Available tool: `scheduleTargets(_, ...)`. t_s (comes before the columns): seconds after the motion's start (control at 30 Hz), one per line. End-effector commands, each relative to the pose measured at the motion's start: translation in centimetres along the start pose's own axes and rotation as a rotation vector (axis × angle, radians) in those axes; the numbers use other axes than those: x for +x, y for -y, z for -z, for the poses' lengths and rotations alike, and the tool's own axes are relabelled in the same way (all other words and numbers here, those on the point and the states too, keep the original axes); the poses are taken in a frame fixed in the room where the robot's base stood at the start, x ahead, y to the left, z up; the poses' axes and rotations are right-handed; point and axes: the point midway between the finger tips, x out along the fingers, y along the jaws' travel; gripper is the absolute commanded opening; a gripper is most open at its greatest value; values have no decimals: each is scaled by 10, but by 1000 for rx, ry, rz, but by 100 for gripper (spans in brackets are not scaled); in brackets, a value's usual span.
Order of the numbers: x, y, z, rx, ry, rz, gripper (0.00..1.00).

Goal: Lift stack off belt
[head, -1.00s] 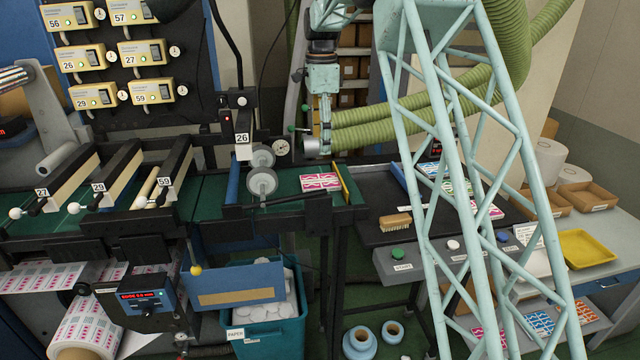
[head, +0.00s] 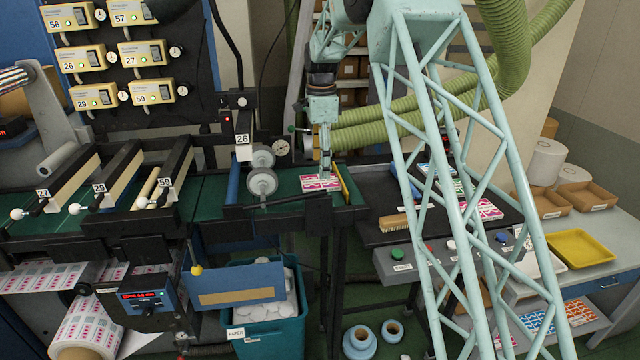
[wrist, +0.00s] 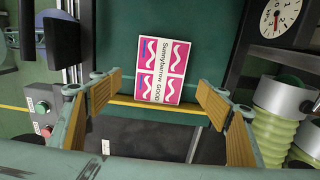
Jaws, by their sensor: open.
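The stack (head: 321,183) of pink and white labels lies on the green belt (head: 285,187) near its right end, beside a yellow strip. In the wrist view the stack (wrist: 163,71) lies flat, slightly tilted, with printed lettering on its top. My gripper (head: 325,170) points down just above the stack in the head view. In the wrist view my gripper (wrist: 158,104) is open, its two wood-coloured finger pads wide apart on either side of the near end of the stack. Nothing is between the pads. Whether the fingertips touch the belt cannot be told.
Grey rollers (head: 262,182) stand left of the stack. A dark table (head: 390,233) with a brush (head: 393,223) and several coloured label stacks lies to the right. A dial gauge (wrist: 281,16) and green hose are close on the right in the wrist view.

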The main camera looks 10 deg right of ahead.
Motion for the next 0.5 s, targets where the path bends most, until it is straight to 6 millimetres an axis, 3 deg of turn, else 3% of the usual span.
scheduleTargets(0.5,5,0,0,0,0,-1,70)
